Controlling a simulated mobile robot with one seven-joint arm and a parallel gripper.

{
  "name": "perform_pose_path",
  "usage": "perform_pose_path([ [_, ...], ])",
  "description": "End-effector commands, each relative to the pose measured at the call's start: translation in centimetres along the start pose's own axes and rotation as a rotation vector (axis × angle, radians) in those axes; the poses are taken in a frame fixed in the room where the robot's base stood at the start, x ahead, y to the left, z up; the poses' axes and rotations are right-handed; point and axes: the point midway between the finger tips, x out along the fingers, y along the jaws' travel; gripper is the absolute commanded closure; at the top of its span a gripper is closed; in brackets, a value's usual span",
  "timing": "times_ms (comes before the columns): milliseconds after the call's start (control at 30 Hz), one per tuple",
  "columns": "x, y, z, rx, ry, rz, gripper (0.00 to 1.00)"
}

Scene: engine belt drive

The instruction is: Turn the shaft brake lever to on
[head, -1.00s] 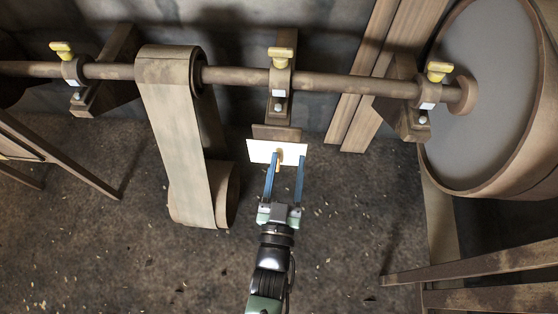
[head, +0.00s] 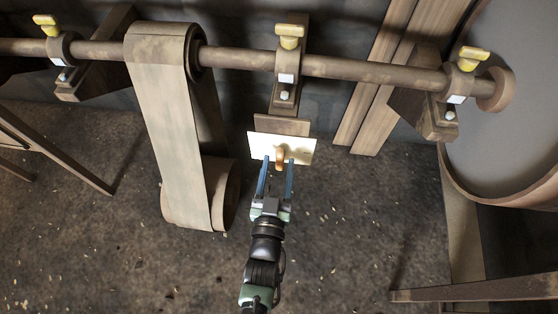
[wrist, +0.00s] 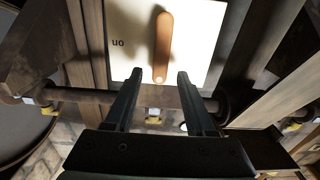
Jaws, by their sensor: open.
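The shaft brake lever is an orange-brown handle (wrist: 163,45) on a white plate (wrist: 205,40). In the wrist view the plate's "on" marking (wrist: 118,43) is upside down and left of the lever. The lever stands nearly upright there, slightly tilted, its pale lower end between my fingertips. In the head view the lever (head: 280,157) is small on the white plate (head: 300,148) below the shaft. My gripper (head: 277,163) is open at the plate, its blue fingers on either side of the lever. It also shows in the wrist view (wrist: 158,75). Contact cannot be told.
A brown shaft (head: 240,57) runs across above the plate, with yellow-topped bearings (head: 289,65). A wide belt (head: 170,130) hangs at left. A large drum (head: 505,120) stands at right, with a wooden beam (head: 480,288) at lower right. Floor around my arm is clear.

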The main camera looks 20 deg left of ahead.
Motion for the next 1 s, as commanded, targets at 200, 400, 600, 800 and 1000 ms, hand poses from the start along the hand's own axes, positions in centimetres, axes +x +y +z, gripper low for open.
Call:
perform_pose_path([
  [200,2.0,0.0,0.1,0.001,0.000,0.001,0.45],
  [400,2.2,0.0,0.0,0.001,-0.001,0.000,0.45],
  [600,2.2,0.0,0.0,0.001,-0.001,0.000,0.61],
  [800,2.2,0.0,0.0,0.000,-0.001,0.000,0.97],
  [1000,2.2,0.0,0.0,0.000,-0.001,0.000,1.00],
])
